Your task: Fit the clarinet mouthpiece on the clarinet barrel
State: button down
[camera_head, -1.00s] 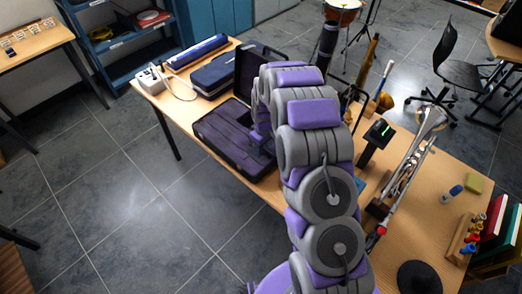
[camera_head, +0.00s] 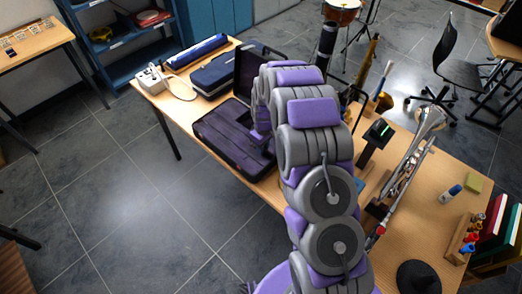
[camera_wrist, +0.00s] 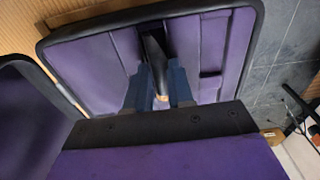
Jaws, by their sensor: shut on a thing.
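The open instrument case (camera_head: 215,132) with dark purple lining lies on the table in the head view, and its lid (camera_head: 246,85) stands up behind it. In the wrist view my gripper (camera_wrist: 158,88) has its two blue-grey fingers close together on a slim dark piece with a tan end (camera_wrist: 162,97), probably the mouthpiece. The piece is over the purple-lined case (camera_wrist: 105,65), and I cannot tell if it touches the lining. In the head view my arm hides the gripper and the piece. I cannot clearly make out the clarinet barrel.
A blue case (camera_head: 220,75) and a white device with a cable (camera_head: 150,78) lie at the table's left. A trumpet (camera_head: 410,165), a black stand with a green display (camera_head: 377,137) and a dark cone-shaped object (camera_head: 418,278) are on the right. A dark upright instrument (camera_head: 327,45) is behind my arm.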

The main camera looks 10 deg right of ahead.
jog(key=shift+r+p, duration=0.4)
jog(key=shift+r, duration=0.4)
dwell(0.8)
jog(key=shift+r+p, duration=0.65)
jog(key=shift+r, duration=1.4)
